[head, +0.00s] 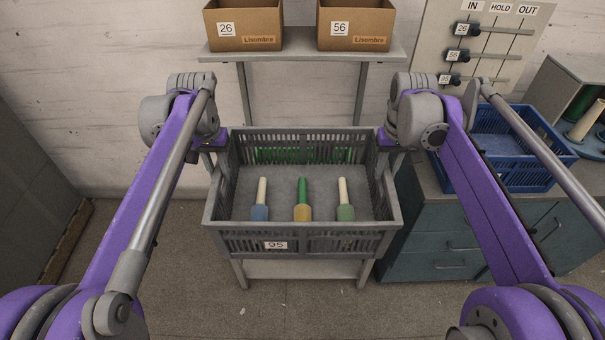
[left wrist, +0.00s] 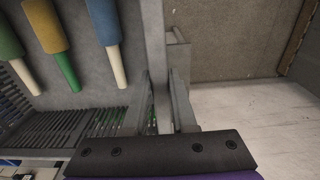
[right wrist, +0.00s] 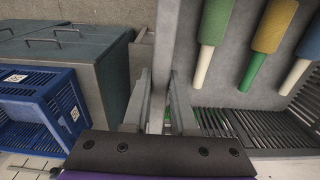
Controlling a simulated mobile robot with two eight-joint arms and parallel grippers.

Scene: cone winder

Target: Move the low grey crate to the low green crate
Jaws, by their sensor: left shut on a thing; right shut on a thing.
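The low grey crate (head: 300,242), labelled 95, is level in front of me above a grey stand. Three cones with blue, yellow and green lower parts lie or stand in it. My left gripper (head: 217,158) is shut on its left side wall, and my right gripper (head: 393,158) on its right side wall. The left wrist view shows the fingers (left wrist: 161,88) on either side of the grey wall; so does the right wrist view (right wrist: 158,88). Green patches show through the crate's far slots; I cannot tell whether they are the low green crate.
Behind, a shelf (head: 305,49) holds two cardboard boxes (head: 244,28) labelled 26 and 56. At right, a blue crate (head: 508,178) rests on a teal drawer cabinet (head: 437,243). A board (head: 515,45) hangs above. Floor is free at left.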

